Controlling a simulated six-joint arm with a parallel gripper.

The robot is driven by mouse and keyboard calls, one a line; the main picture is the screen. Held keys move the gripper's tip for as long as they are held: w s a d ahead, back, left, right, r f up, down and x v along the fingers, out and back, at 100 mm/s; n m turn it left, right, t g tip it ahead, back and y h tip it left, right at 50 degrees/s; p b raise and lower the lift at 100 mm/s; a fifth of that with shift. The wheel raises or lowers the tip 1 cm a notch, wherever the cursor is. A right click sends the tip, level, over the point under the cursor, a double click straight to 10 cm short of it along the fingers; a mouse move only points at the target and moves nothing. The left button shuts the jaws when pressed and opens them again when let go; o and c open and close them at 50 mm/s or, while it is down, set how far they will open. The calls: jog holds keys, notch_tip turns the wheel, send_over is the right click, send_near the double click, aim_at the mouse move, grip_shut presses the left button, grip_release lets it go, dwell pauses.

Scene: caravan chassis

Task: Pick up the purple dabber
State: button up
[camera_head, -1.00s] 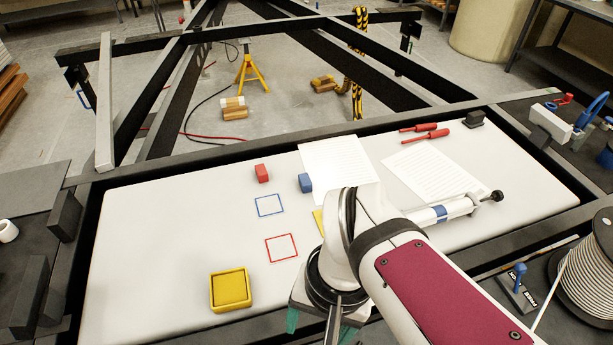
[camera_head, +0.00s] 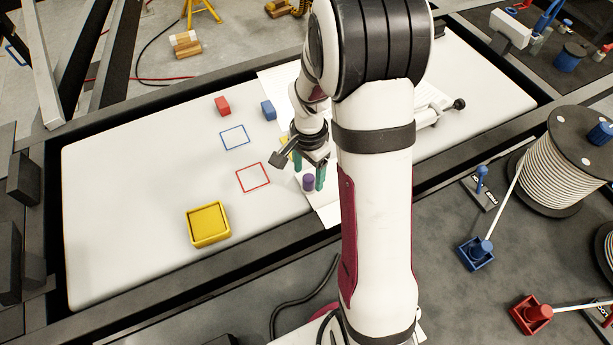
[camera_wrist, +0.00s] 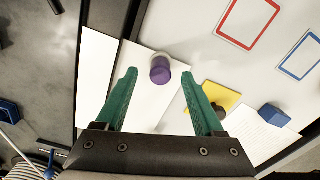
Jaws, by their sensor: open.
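The purple dabber (camera_head: 308,182) is a short round piece with a purple body, standing on a white sheet near the board's front edge. It also shows in the wrist view (camera_wrist: 160,70), ahead of and between the fingertips. My gripper (camera_head: 308,172) has green fingers and is open, with the dabber seen between them in the head view. In the wrist view my gripper (camera_wrist: 157,78) is spread wide, and neither finger appears to touch the dabber. The exact height of the fingertips above the sheet is hard to tell.
A red cube (camera_head: 222,106), a blue cube (camera_head: 268,110), blue and red square outlines and a yellow tray (camera_head: 208,224) are on the white board to the left. A yellow piece (camera_wrist: 221,96) lies right of the dabber in the wrist view. A cable spool (camera_head: 570,160) stands at right.

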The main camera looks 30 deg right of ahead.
notch_tip(320, 180, down, 3)
jog(key=shift+r, duration=0.15)
grip_shut()
dwell(0.4)
notch_tip(320, 180, up, 4)
jog(key=shift+w+r, duration=0.1)
jog(key=s+d+r, duration=0.7)
jog(key=s+d, duration=0.1)
jog(key=shift+s, duration=0.25)
jog(key=c, duration=0.7)
grip_release()
jog(key=shift+d, duration=0.1)
grip_shut()
